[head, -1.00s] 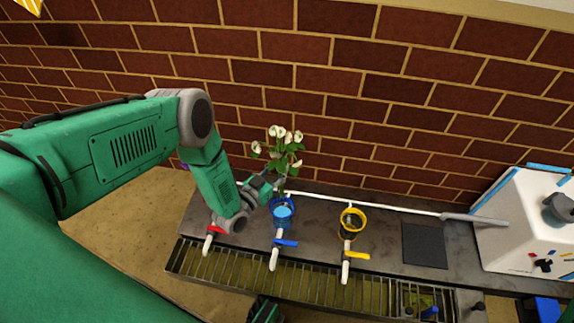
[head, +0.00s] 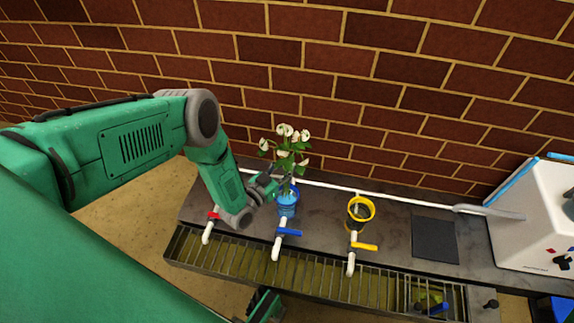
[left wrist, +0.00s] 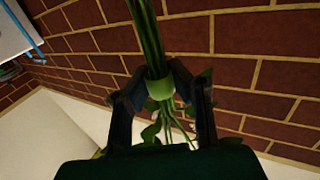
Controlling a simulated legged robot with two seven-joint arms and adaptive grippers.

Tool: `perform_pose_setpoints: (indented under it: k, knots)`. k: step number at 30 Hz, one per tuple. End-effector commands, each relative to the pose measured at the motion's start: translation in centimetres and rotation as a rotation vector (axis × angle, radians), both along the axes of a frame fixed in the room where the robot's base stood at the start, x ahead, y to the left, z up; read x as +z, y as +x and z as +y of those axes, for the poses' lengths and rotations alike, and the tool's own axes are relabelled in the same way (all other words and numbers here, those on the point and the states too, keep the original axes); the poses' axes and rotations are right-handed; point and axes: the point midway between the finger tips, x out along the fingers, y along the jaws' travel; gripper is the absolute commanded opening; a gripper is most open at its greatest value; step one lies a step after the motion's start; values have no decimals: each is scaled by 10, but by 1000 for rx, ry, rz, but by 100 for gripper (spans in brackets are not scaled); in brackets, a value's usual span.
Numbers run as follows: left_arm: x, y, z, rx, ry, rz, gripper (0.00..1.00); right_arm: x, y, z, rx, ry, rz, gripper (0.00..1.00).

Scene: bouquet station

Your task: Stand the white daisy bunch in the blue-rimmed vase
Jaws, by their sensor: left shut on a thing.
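The white daisy bunch (head: 289,147), with white heads and green leaves, is upright above the blue-rimmed vase (head: 287,205). My left gripper (head: 277,187) is shut on the bunch; in the left wrist view the fingers (left wrist: 161,90) close around its green band (left wrist: 160,88), with thin stem ends below it. In the head view the stems line up with the vase mouth, but I cannot tell whether their ends are inside. My right gripper (head: 265,304) shows only partly at the bottom edge, and its fingers are unclear.
A yellow-rimmed vase (head: 360,210) stands to the right, with a dark square mat (head: 435,240) beyond it. Taps with red, blue (head: 290,232) and yellow (head: 364,246) handles line the front above a grated trough (head: 320,278). A white box (head: 540,225) stands at far right.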

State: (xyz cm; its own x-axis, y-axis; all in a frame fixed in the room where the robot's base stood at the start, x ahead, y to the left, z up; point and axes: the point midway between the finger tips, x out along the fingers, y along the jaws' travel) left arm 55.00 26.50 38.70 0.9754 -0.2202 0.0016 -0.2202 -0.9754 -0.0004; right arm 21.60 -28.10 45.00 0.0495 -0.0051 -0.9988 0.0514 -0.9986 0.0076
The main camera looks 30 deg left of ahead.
Motion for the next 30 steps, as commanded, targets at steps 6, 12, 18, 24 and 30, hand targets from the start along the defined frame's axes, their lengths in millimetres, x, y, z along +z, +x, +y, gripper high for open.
perform_pose_setpoints:
  k: [6, 12, 18, 24, 30]
  knots:
    - [-20, 1, 0, 1, -1, -3, 0, -19, 0, 0, 0, 0, 0, 0]
    - [-36, 1, 0, 1, -1, -3, 0, -33, 0, 0, 0, 0, 0, 0]
    - [-51, 0, 0, 1, 1, -1, 0, -42, 0, 0, 0, 0, 0, 0]
    - [-65, 0, 0, 1, 1, -2, 0, -40, 0, 0, 0, 0, 0, 0]
    - [-81, 0, 0, 0, 1, -2, 0, -40, 0, 0, 0, 0, 0, 0]
